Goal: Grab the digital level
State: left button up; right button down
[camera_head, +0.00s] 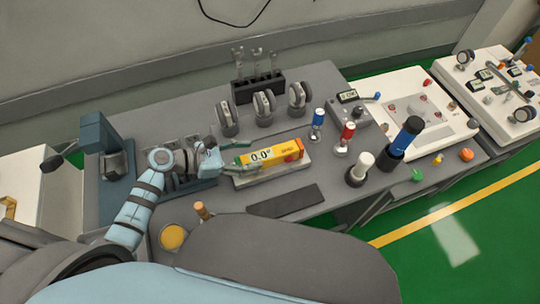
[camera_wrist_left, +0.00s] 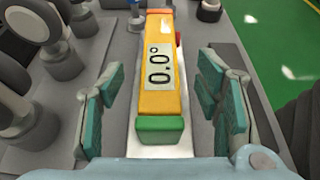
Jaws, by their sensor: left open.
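The digital level (camera_head: 271,153) is a yellow-orange bar with a green end and a display reading 0.0°. It lies on a pale plate (camera_head: 265,174) on the grey bench. In the left wrist view the level (camera_wrist_left: 158,95) runs away from me between the two fingers, green end nearest. My left gripper (camera_head: 227,157) is at the level's left end, and it also shows in the left wrist view (camera_wrist_left: 152,105). Its teal-padded fingers are open, with a gap on each side of the level. My right gripper is not in view.
Round grey dial-like pieces (camera_head: 264,107) stand behind the level. A blue-topped piece (camera_head: 318,124) and a red-topped piece (camera_head: 345,138) stand to its right. A dark flat block (camera_head: 286,201) lies in front. A black rack (camera_head: 258,86) is at the back.

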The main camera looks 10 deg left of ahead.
aim_at(265, 154)
pick_arm(q)
jog(key=x, duration=0.6)
jog(key=shift+r, duration=0.1)
grip_shut()
